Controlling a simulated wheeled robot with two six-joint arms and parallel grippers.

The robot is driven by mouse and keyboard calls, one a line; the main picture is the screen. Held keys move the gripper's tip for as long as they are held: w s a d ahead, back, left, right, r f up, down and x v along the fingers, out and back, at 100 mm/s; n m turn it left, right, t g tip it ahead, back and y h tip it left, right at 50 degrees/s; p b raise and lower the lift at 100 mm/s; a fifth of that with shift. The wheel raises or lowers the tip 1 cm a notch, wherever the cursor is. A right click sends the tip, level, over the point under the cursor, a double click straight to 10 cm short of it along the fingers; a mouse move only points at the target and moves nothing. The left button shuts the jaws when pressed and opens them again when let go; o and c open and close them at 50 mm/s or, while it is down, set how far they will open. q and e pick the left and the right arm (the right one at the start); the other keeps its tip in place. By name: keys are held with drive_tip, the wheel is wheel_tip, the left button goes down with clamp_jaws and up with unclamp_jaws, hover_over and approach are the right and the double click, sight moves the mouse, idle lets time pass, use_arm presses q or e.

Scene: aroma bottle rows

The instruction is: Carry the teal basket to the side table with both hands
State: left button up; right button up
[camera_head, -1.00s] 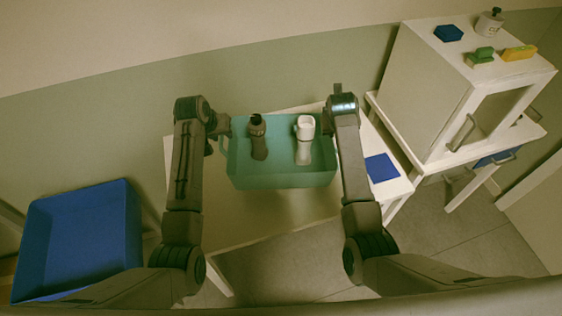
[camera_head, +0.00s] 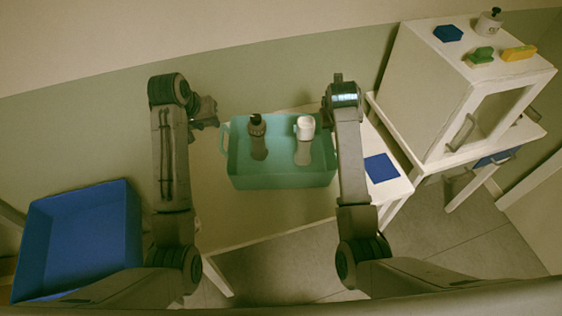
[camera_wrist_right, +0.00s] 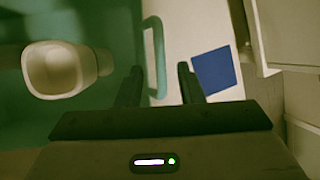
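The teal basket (camera_head: 285,181) stands on the pale table (camera_head: 225,215) in the head view. It holds a dark-topped bottle (camera_head: 257,128) and a white-topped bottle (camera_head: 305,128), both upright. My left gripper (camera_head: 207,112) is open and empty, apart from the basket's left handle (camera_head: 224,137). My right gripper (camera_wrist_right: 158,82) is at the basket's right side. In the right wrist view its fingers are spread, with the basket's right handle (camera_wrist_right: 151,45) between them and a gap on the finger side. The right fingertips are mostly hidden in the head view.
A blue square (camera_head: 381,168) lies on the table right of the basket. A white cabinet (camera_head: 430,90) stands at the right, with a blue item (camera_head: 448,33), green item (camera_head: 481,55), yellow item (camera_head: 519,53) and white bottle (camera_head: 489,22) on top. A blue bin (camera_head: 85,240) is at left.

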drive_tip(key=v, duration=0.6)
drive_tip(key=shift+s+r, duration=0.1)
drive_tip(key=shift+s, duration=0.05)
